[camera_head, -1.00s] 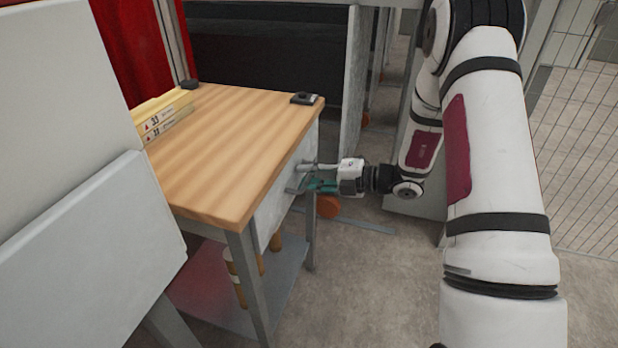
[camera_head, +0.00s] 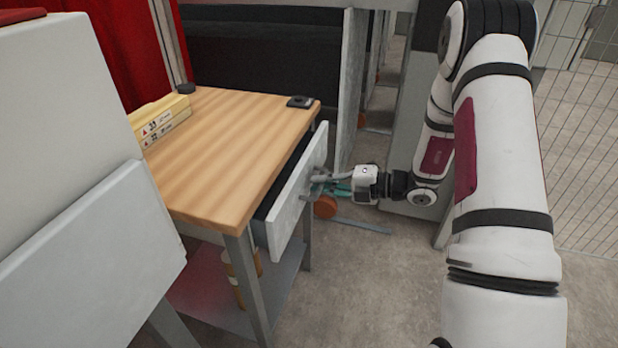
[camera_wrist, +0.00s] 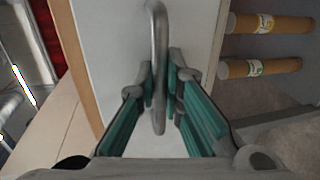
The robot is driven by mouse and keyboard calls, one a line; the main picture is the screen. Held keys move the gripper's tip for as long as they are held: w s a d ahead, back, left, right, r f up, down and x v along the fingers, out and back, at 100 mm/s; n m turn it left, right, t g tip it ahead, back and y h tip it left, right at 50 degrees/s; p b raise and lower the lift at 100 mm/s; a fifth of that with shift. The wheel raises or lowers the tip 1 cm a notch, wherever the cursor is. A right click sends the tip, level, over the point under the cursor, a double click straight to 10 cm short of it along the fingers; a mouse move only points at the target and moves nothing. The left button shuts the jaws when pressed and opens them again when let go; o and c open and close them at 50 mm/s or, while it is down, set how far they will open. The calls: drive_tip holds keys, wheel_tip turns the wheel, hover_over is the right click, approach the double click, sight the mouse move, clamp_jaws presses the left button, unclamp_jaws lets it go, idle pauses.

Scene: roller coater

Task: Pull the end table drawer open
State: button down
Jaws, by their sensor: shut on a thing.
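The end table (camera_head: 228,140) has a wooden top and grey metal legs. Its light grey drawer (camera_head: 290,208) stands partly out, with a dark gap between its front and the tabletop edge. My gripper (camera_head: 325,186) is at the drawer front, to its right in the head view. In the wrist view my gripper (camera_wrist: 162,92) has its teal-lined fingers on both sides of the metal bar handle (camera_wrist: 158,40), shut on it. The drawer front (camera_wrist: 105,50) fills the middle of that view. The inside of the drawer is mostly hidden.
Yellow boxes (camera_head: 160,122) and a small black device (camera_head: 301,102) lie on the tabletop. Cardboard tubes (camera_wrist: 262,67) lie on the lower shelf (camera_head: 205,290). A grey panel (camera_head: 75,230) stands close at left. Open floor (camera_head: 350,290) lies right of the table.

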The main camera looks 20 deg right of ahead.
drive_tip(key=f+p+v, duration=0.1)
drive_tip(key=f+v, duration=0.1)
drive_tip(key=v, duration=0.7)
drive_tip(key=f+p+v, duration=0.1)
drive_tip(key=p+v, duration=0.1)
drive_tip(key=v, duration=0.7)
drive_tip(key=shift+s+d+f+p, duration=0.3)
drive_tip(key=shift+s+d+f, duration=0.05)
drive_tip(key=shift+d, duration=0.1)
drive_tip(key=c, duration=1.7)
unclamp_jaws()
drive_tip(key=shift+d, duration=0.1)
drive_tip(key=v, duration=1.1)
drive_tip(key=shift+s+d, duration=0.25)
drive_tip(key=shift+d, duration=0.05)
